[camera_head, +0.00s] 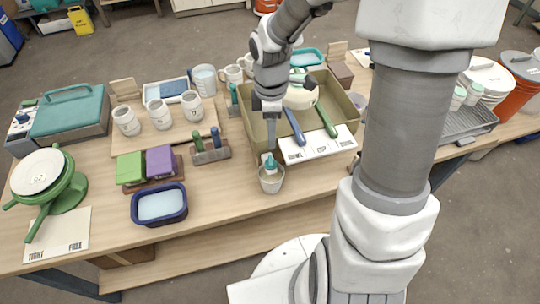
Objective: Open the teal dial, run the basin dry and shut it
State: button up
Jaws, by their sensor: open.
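An olive basin (347,104) stands on the workbench right of centre, with a pale object inside it. A small teal piece (269,163), which looks like the teal dial, sits at the basin's front left corner. A small pale cup (271,182) stands just below and in front of it. My gripper (270,146) points down at the basin's left front, directly above the teal piece. It is open; I cannot tell whether its fingers touch the teal piece. My forearm and gripper hide part of the basin's left side. The water level in the basin cannot be made out.
Blue (294,126) and green (327,121) handles lean over a white card (318,145) at the basin's front. A wire rack (466,124) is right. The front bench edge is mostly clear.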

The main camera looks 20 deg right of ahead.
aim_at(270, 160)
notch_tip(270, 160, down, 11)
jog(key=shift+b, duration=0.5)
grip_shut()
